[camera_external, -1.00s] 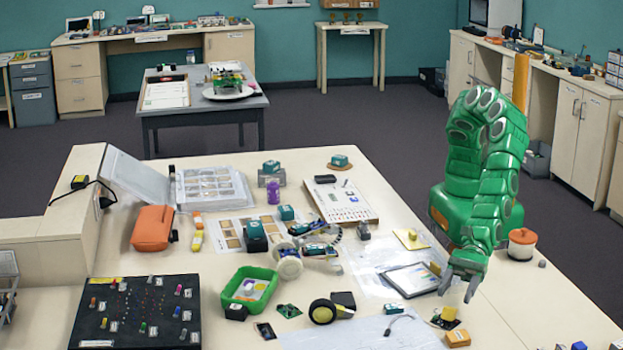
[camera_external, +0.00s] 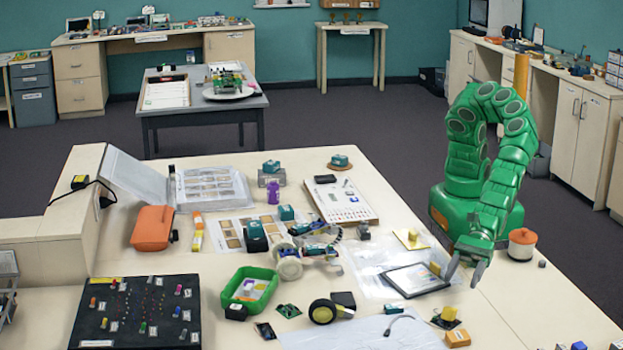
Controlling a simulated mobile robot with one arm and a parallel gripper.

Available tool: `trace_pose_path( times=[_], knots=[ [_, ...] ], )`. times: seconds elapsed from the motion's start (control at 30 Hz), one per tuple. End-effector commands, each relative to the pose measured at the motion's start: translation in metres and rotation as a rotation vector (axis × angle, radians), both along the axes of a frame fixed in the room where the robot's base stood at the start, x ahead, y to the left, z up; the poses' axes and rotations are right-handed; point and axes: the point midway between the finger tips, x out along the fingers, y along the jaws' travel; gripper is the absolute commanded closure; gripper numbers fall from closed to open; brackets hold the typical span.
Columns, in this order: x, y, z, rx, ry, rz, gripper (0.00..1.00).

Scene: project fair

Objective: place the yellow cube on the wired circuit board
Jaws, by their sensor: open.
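Several small yellow cubes are in view, and I cannot tell which one the task means. One yellow cube (camera_external: 448,313) sits on a small dark base near the front right. Another yellow cube (camera_external: 435,268) is at the right edge of a dark-framed panel, just left of my gripper. A third yellow cube (camera_external: 412,235) sits on a pale yellow pad. My gripper (camera_external: 464,276) points down, open and empty, above the table right of the panel. A small green circuit board (camera_external: 288,311) lies near the front middle; its wiring is too small to make out.
A green tray (camera_external: 248,310) and a black wheel (camera_external: 322,312) stand near the front. The dark-framed panel (camera_external: 415,280) lies left of my gripper. A lidded orange-and-white pot (camera_external: 521,244) stands right of my arm.

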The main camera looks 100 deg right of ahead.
Motion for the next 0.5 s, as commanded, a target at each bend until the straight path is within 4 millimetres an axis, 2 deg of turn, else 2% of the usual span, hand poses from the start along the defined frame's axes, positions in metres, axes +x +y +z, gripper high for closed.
trace_pose_path(
  times=[0.5],
  knots=[
    [-0.015, -0.015, 0.009, 0.0, -0.001, 0.0, 0.4]
  ],
)
